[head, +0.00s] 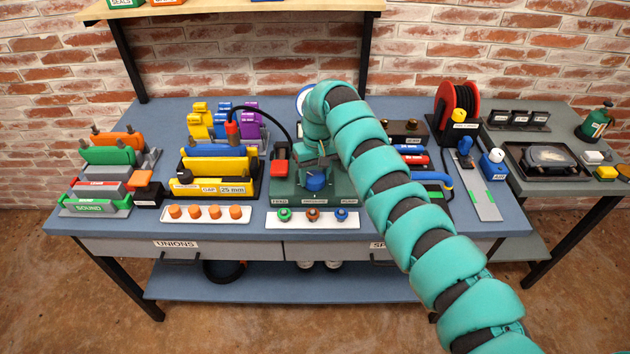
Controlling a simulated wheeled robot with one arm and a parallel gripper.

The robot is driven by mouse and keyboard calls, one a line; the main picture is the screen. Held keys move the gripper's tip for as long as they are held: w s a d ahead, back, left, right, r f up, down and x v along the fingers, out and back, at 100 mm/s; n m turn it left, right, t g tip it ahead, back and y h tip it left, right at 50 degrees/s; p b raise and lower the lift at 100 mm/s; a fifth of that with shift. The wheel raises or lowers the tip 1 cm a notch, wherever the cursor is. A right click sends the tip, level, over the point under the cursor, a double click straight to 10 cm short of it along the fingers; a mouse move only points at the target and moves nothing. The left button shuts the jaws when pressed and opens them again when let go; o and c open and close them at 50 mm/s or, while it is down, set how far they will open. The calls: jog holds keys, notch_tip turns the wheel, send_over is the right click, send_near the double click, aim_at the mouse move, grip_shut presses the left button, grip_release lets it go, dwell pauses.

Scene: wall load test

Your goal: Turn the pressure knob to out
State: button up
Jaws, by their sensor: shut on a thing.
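A green test unit (285,191) stands at the middle front of the blue bench. A blue knob (317,183) sits on it, above a small white label that seems to read pressure. My gripper (316,170) reaches down onto this knob from above and is shut on it. The fingers and the wrist hide the knob's top, so its pointer and any position marks cannot be read. A dial (301,98) behind is mostly covered by my arm.
A white strip (312,224) with green, orange and blue knobs lies in front. Red and blue tools (412,160) lie right of my arm. A shelf (230,8) overhangs the back.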

jog(key=n+b, duration=0.2)
jog(key=n, duration=0.1)
jog(key=shift+n, duration=0.4)
jog(key=n+b, duration=0.2)
jog(key=n, duration=0.1)
jog(key=shift+n, duration=0.3)
jog(key=n+b, duration=0.1)
jog(key=n, duration=0.5)
jog(key=shift+a+h, duration=0.1)
jog(key=shift+h, duration=0.2)
jog(key=n, duration=0.6)
jog(key=shift+n, duration=0.3)
jog(key=n, duration=0.5)
jog(key=shift+s+n+h, duration=0.1)
jog(key=shift+n+h, duration=0.2)
jog(key=o, duration=1)
